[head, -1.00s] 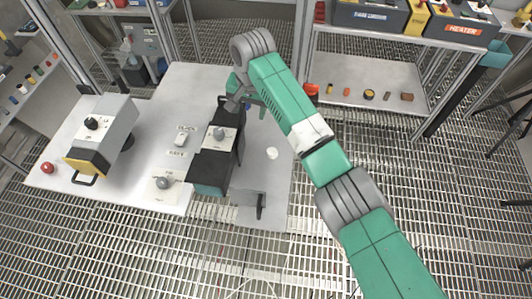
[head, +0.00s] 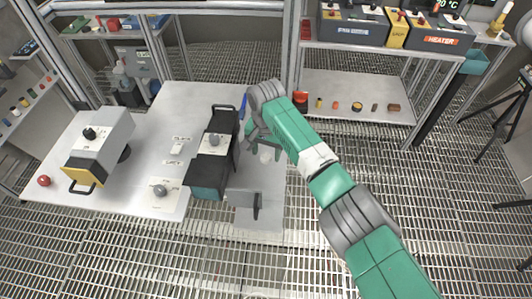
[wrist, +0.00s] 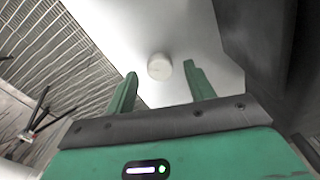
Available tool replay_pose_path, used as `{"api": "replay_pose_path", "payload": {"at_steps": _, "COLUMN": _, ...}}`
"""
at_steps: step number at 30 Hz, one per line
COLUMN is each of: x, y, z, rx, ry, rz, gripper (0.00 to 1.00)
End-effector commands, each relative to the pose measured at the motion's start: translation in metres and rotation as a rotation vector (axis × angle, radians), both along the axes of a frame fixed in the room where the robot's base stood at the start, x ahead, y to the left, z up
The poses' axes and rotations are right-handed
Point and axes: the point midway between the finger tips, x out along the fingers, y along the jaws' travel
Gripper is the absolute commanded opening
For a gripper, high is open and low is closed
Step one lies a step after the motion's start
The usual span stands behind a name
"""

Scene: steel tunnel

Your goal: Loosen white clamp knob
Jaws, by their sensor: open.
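The white clamp knob (wrist: 160,67) is a small round white piece on the pale table surface. In the wrist view it appears between and just beyond my two green fingertips, with space on both sides. In the head view the knob (head: 266,156) shows partly beside my gripper (head: 262,146), on the table's right part. My gripper (wrist: 161,72) is open and empty, pointing toward the knob; I see no contact. The exact height of the fingers above it cannot be told.
A black box with a handle (head: 213,168) and grey knob stands just left of my gripper. A grey bracket (head: 257,205) sits in front. A grey-and-yellow box (head: 100,147) stands farther left. A shelf (head: 345,90) with small parts is behind at right.

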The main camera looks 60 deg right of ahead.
Motion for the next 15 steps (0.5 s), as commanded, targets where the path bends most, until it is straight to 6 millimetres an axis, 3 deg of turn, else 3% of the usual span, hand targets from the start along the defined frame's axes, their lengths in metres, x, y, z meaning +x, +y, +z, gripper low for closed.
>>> {"api": "replay_pose_path", "payload": {"at_steps": 3, "x": 0.0001, "y": 0.0002, "z": -0.0093, "rx": 0.000, "ry": 0.000, "rz": 0.000, "gripper": 0.53}}
{"api": "replay_pose_path", "payload": {"at_steps": 11, "x": 0.0002, "y": 0.0001, "z": -0.0107, "rx": -0.001, "ry": -0.001, "rz": 0.000, "gripper": 0.53}}
{"api": "replay_pose_path", "payload": {"at_steps": 15, "x": 0.0002, "y": 0.0000, "z": -0.0106, "rx": -0.001, "ry": -0.001, "rz": 0.000, "gripper": 0.26}}
